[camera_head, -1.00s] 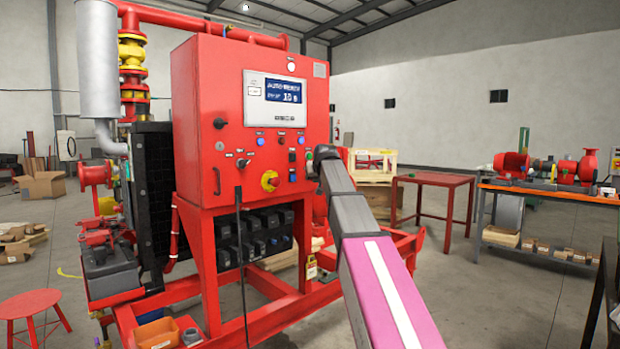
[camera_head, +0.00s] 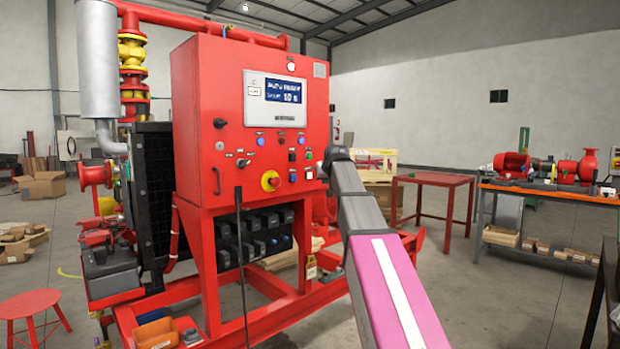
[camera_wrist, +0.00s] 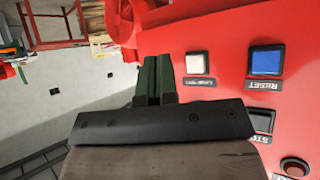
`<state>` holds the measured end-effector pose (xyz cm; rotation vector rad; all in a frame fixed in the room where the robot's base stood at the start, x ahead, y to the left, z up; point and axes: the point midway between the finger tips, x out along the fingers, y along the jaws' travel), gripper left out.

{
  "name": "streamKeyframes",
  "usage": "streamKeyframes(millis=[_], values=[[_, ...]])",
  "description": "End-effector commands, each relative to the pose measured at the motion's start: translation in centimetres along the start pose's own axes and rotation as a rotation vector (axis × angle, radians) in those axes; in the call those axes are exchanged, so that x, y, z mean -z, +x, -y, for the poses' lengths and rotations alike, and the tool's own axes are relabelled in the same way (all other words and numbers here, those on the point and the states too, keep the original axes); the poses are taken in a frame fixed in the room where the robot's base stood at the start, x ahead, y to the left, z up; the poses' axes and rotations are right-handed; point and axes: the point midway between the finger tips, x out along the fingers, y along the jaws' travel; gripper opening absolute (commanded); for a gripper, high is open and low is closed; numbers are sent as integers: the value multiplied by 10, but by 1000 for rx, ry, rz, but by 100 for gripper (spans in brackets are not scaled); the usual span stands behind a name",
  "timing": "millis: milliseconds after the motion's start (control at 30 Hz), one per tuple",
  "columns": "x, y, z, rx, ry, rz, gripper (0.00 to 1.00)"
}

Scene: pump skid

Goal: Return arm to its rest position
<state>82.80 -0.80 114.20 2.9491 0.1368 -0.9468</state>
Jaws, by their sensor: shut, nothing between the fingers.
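My arm (camera_head: 365,225) reaches up from the lower right toward the right side of the red control cabinet (camera_head: 222,130). In the head view its end is at the cabinet's right edge, and the fingers cannot be made out there. In the wrist view my gripper (camera_wrist: 154,75) shows its two dark green fingers side by side, shut with nothing between them. The fingers point past a white lamp test button (camera_wrist: 196,64) and a blue reset button (camera_wrist: 266,61) on the red panel. I cannot tell the exact gap to the panel.
A red table (camera_head: 432,180) and a workbench with a red pump (camera_head: 512,165) stand to the right. A red stool (camera_head: 30,303) is at lower left.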

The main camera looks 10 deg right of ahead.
Motion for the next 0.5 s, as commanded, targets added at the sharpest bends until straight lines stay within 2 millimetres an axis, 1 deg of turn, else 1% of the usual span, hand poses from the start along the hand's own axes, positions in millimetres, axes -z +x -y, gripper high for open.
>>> streamKeyframes(millis=[167,267,367,467,500], values=[[-1,1,0,0,0,2,0],[-14,7,1,0,2,19,0],[-45,21,3,1,8,59,0],[-90,40,5,1,16,118,0],[-110,48,6,1,19,144,0]])
